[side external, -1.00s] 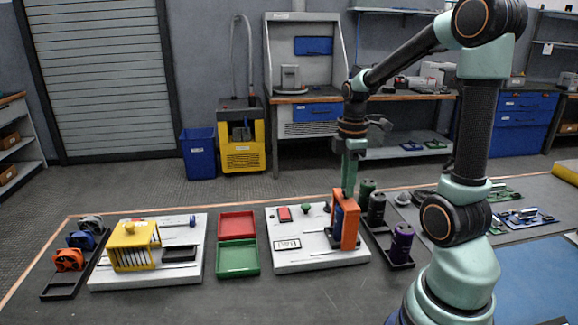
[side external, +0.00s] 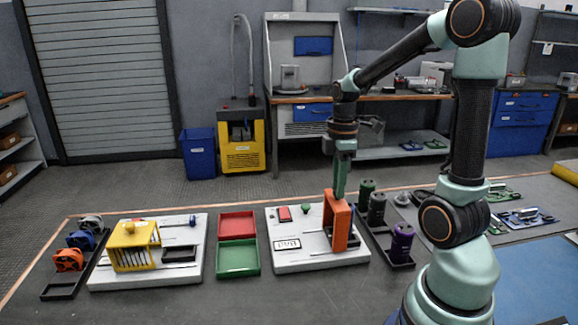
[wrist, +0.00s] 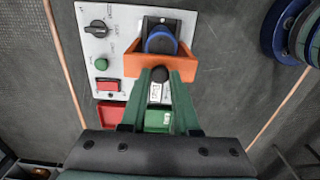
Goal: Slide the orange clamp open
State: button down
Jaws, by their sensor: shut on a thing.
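The orange clamp (side external: 341,232) stands upright at the right part of a white panel (side external: 300,266) in the side view. In the wrist view the clamp (wrist: 133,64) is an orange U-shape around a blue cylinder (wrist: 161,43) with a dark base behind it. My gripper (side external: 341,194) is down at the clamp's top. In the wrist view my gripper (wrist: 160,80) is shut at the clamp's near side, with a small dark knob between its green fingers. The fingers hide part of the clamp's near side and the panel below.
The panel carries a red button (side external: 285,213) and a green knob (side external: 305,208). Left of it lie a red tray (side external: 237,223) and a green tray (side external: 238,258), then a yellow-caged panel (side external: 133,248). A rack with dark and purple cylinders (side external: 402,240) stands close on the right.

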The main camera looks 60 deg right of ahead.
jog(key=shift+w+a, duration=1.6)
jog(key=shift+w, duration=0.05)
jog(key=c, duration=0.8)
grip_release()
jog(key=shift+c, duration=0.2)
notch_tip(320, 180, up, 7)
